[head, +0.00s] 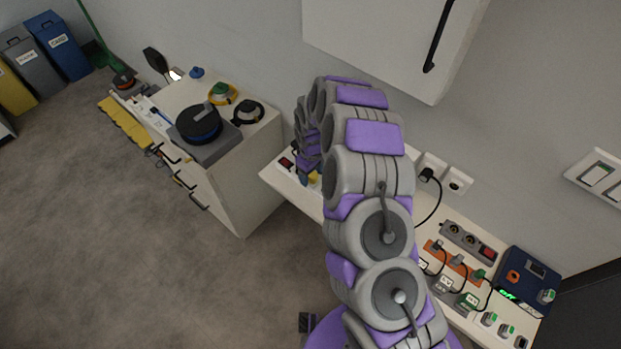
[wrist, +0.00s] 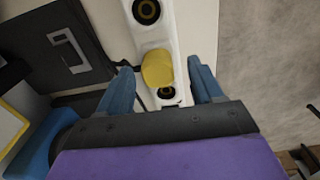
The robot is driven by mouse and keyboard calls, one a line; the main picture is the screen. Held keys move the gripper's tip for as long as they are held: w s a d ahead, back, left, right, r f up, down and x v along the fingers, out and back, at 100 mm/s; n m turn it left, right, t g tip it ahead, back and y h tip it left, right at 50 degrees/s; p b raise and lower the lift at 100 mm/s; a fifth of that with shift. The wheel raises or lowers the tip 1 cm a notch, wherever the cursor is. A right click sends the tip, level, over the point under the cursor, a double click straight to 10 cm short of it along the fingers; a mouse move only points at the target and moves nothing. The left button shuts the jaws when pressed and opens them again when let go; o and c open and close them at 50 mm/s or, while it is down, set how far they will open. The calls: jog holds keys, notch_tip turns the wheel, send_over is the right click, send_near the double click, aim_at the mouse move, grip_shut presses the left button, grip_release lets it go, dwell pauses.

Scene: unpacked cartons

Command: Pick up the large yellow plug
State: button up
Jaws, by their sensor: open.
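The large yellow plug (wrist: 157,68) shows in the wrist view as a rounded yellow cylinder. It is at a white strip with dark round sockets (wrist: 167,32). My gripper (wrist: 160,72) is open, with one blue finger on each side of the plug and visible gaps between. I cannot tell how far the fingertips are above the strip. In the head view my gripper (head: 304,180) is at the left end of the white wall shelf, mostly hidden by my arm.
The shelf carries a grey power strip (head: 467,240), an orange strip (head: 452,262), several plugs with cables and a dark blue box (head: 527,282) at right. A white cabinet (head: 395,40) hangs above. A drawer unit (head: 238,180) stands left; the floor before it is clear.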

jog(key=shift+d+f, duration=0.25)
jog(key=shift+f, duration=0.15)
jog(key=shift+d+r, duration=0.1)
jog(key=shift+d, duration=0.05)
jog(key=shift+a, duration=0.4)
jog(key=c, duration=0.6)
jog(key=shift+d, duration=0.15)
grip_shut()
